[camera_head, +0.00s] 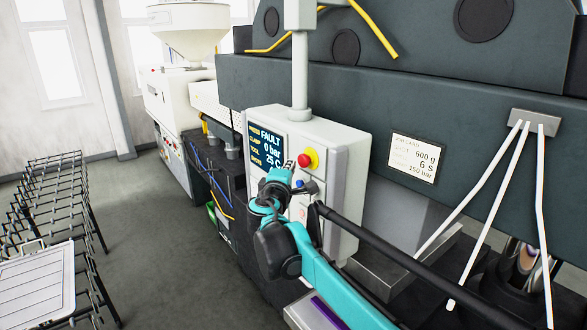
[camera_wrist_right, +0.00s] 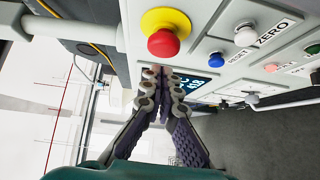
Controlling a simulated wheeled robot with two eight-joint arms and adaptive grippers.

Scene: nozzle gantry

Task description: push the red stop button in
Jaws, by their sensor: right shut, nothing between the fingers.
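The red stop button (camera_head: 311,156) sits on a yellow collar on the front of the white control box (camera_head: 338,150). In the right wrist view the red button (camera_wrist_right: 163,42) stands out from its yellow collar (camera_wrist_right: 166,20). My right gripper (camera_head: 289,165) is just left of the button in the head view. In the right wrist view its closed, empty fingertips (camera_wrist_right: 161,73) are just below the button, with a small gap seeming to show. I cannot tell the exact depth between them. My left gripper is in neither view.
The box's screen (camera_head: 265,144) reads FAULT and 0 bar. A blue reset button (camera_wrist_right: 216,59), a white zero button (camera_wrist_right: 245,36) and other controls are close by. A black rail (camera_head: 400,258) crosses in front. A wire rack (camera_head: 60,200) stands left, with clear floor between.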

